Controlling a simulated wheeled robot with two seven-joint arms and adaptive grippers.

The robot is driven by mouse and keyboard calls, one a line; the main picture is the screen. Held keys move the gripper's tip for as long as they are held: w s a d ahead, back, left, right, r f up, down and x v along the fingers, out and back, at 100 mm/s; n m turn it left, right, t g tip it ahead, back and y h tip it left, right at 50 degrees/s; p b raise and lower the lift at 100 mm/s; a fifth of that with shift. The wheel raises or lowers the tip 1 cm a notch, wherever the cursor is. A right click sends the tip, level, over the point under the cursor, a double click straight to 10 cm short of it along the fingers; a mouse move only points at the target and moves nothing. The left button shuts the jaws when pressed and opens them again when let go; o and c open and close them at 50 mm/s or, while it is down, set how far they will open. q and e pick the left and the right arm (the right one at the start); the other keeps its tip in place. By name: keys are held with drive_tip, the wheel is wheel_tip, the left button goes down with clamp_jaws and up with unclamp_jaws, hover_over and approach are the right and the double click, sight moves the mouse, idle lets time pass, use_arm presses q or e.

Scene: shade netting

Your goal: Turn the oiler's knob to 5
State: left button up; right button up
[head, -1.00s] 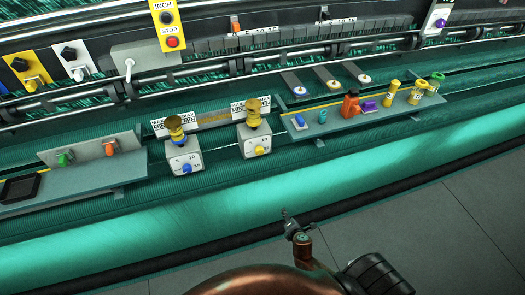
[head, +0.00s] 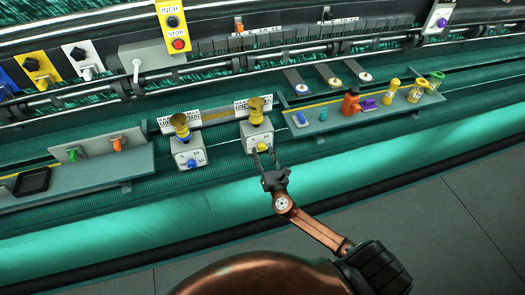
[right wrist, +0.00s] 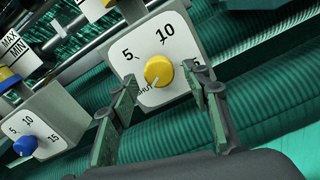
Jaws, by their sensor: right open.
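The right oiler (head: 257,133) has a yellow knob (head: 262,147); the left oiler (head: 187,152) has a blue knob (head: 191,163). In the right wrist view the yellow knob (right wrist: 158,71) sits on a dial marked 5, 10, 15 and SHUT. Its pale mark points at the lower left, near SHUT. My right gripper (head: 265,157) is open in front of the yellow knob. In the right wrist view its fingers (right wrist: 160,90) stand either side below the knob, apart from it. The 15 is partly hidden. My left gripper is out of view.
The blue knob (right wrist: 25,145) is at lower left in the right wrist view. A shelf (head: 335,122) with small coloured items is right of the oilers. A shelf (head: 110,165) with a black tray (head: 32,181) is left. Green netting lies below.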

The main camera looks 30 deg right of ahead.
drive_tip(key=shift+w+d, duration=0.15)
drive_tip(key=shift+w, duration=0.45)
drive_tip(key=c, duration=1.2)
